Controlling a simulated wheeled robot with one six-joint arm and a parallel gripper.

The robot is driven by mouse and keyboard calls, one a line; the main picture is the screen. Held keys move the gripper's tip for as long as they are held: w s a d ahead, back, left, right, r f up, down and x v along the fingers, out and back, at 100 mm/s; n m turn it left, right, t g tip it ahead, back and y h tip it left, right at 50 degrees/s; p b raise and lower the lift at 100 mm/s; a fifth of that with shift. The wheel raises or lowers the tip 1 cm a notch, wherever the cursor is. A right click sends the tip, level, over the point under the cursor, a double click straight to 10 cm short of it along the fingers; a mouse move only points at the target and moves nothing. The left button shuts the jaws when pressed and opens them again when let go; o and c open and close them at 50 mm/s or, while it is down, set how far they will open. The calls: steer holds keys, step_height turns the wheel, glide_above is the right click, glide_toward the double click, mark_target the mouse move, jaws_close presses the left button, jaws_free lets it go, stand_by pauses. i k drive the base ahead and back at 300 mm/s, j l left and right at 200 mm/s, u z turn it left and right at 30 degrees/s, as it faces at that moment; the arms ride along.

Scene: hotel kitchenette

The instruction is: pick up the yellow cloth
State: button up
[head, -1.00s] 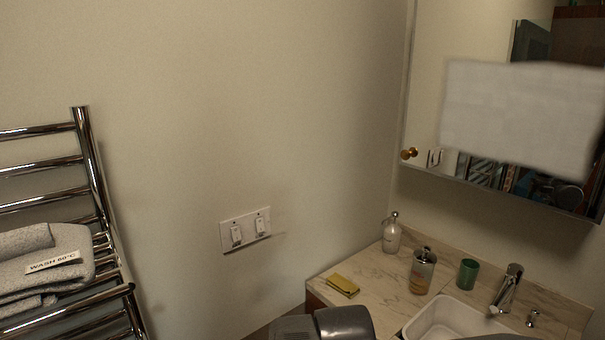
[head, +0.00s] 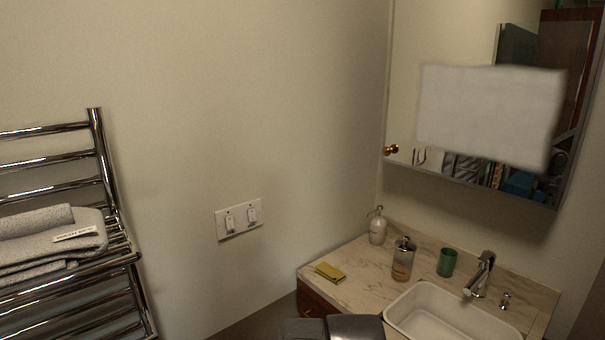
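The yellow cloth (head: 330,272) lies folded and flat on the left part of the marble-look counter (head: 365,285), near its left edge. It is small in the head view and nothing covers it. Part of my arm shows dark grey at the bottom edge of the view, in front of the counter. My gripper's fingers are not in view, so its distance from the cloth cannot be seen.
A clear pump bottle (head: 377,228), a soap dispenser (head: 403,260) and a green cup (head: 446,262) stand right of the cloth. A white sink (head: 435,308) with a faucet (head: 480,275) is farther right. A towel rail (head: 100,165) with grey towels (head: 45,238) stands at left.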

mark_target(331, 274)
steer(key=k+j, duration=0.15)
steer(key=i, duration=1)
steer(key=u, duration=0.05)
